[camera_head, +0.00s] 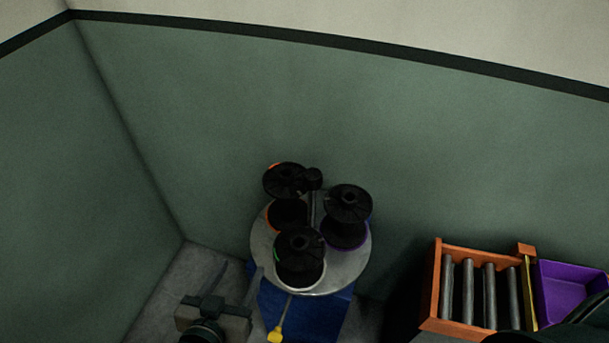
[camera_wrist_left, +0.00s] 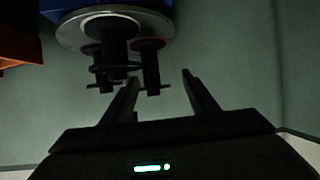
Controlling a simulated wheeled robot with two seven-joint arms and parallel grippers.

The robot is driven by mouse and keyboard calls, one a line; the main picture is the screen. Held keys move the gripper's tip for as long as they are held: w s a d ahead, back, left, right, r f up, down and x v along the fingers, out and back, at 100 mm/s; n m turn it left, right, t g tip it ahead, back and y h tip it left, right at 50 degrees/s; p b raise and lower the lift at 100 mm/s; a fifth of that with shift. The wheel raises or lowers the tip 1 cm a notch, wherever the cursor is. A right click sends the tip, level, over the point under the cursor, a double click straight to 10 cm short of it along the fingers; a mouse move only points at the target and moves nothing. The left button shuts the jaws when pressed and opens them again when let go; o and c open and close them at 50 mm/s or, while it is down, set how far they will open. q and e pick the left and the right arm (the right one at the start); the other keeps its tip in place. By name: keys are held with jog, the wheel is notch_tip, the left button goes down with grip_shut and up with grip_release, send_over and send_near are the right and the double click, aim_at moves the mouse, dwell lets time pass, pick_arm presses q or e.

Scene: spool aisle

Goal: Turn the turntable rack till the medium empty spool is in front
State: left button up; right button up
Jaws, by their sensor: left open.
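The turntable rack is a round grey plate (camera_head: 262,243) on a blue base (camera_head: 318,312). It carries three black spools around a centre post: one at the back left with orange (camera_head: 284,182), one at the right with purple (camera_head: 348,205), and one at the front with a green mark (camera_head: 299,258). I cannot tell which is the medium empty one. My left gripper (camera_head: 240,270) is open and empty, left of the plate's front edge. In the left wrist view the plate (camera_wrist_left: 75,38) appears upside down, beyond the open fingers (camera_wrist_left: 160,76).
A yellow tab (camera_head: 275,335) on a thin rod sticks out below the plate's front. An orange crate (camera_head: 433,285) with grey rollers and a purple bin (camera_head: 570,290) stand at the right. Green walls close in behind and at the left.

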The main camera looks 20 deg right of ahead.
aim_at(309, 185)
pick_arm(q)
jog(key=d+r+m+t+h, duration=0.2)
jog(key=d+r+h, duration=0.3)
jog(key=d+r, duration=0.4)
jog(key=shift+d+r, duration=0.2)
jog(key=shift+r, duration=0.1)
pick_arm(e)
jog(key=s+d+f+g, duration=0.1)
jog(key=s+d+f, duration=0.1)
jog(key=s+f, duration=0.7)
jog(key=s, duration=0.4)
jog(key=shift+s+d+f, duration=0.3)
jog(key=shift+f, duration=0.1)
pick_arm(q)
jog(key=p+x, duration=0.1)
jog(key=x, duration=0.4)
jog(key=p+x, duration=0.2)
jog(key=x, duration=0.4)
jog(key=p+x, duration=0.1)
jog(key=x, duration=0.5)
jog(key=shift+w+r+p, duration=0.2)
jog(key=shift+r+p, duration=0.05)
jog(key=shift+p, duration=0.1)
pick_arm(e)
notch_tip(309, 185, up, 5)
jog(key=shift+f, duration=0.2)
pick_arm(q)
grip_shut()
